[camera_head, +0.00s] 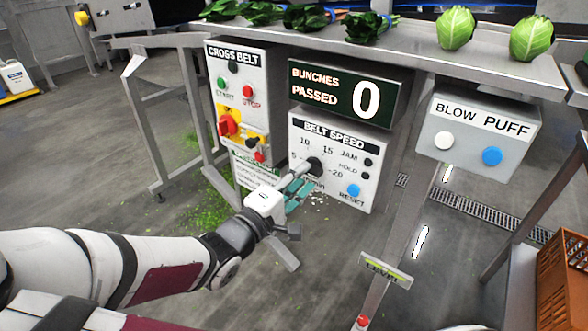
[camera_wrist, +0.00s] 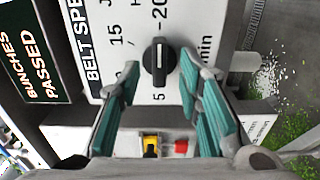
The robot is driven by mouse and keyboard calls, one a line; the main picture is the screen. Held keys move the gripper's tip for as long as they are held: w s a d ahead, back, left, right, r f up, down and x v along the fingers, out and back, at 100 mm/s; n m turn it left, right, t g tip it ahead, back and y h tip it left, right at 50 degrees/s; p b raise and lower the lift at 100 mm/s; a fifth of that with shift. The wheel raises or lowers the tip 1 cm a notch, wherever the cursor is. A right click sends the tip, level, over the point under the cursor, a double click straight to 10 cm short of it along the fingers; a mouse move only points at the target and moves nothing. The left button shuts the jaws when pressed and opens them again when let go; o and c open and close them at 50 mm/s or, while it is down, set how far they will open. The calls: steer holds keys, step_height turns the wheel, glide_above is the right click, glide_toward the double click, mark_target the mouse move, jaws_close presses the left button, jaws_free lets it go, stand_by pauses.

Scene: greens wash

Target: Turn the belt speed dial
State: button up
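The belt speed panel (camera_head: 340,140) is a pale box with a black "BELT SPEED" label, also in the wrist view (camera_wrist: 125,15). Its black round dial (camera_wrist: 160,62) has a raised grip bar that stands upright in the wrist view picture, among marks 5, 10, 15 and 20. In the head view the dial (camera_head: 315,166) is partly covered by my gripper (camera_head: 305,178). In the wrist view my gripper (camera_wrist: 158,80) is open, its teal fingers on either side of the dial with gaps showing. Contact with the panel cannot be told.
On the panel, a blue reset button (camera_head: 354,190) and small black knobs sit right of the dial. The cross belt box (camera_head: 238,95) stands left, the counter display (camera_head: 340,92) reading 0 above. The blow puff box (camera_head: 478,130) is right. Steel legs flank the panel.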

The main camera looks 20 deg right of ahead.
steer(key=shift+x, duration=0.85)
steer(key=shift+c, duration=0.4)
jaws_close()
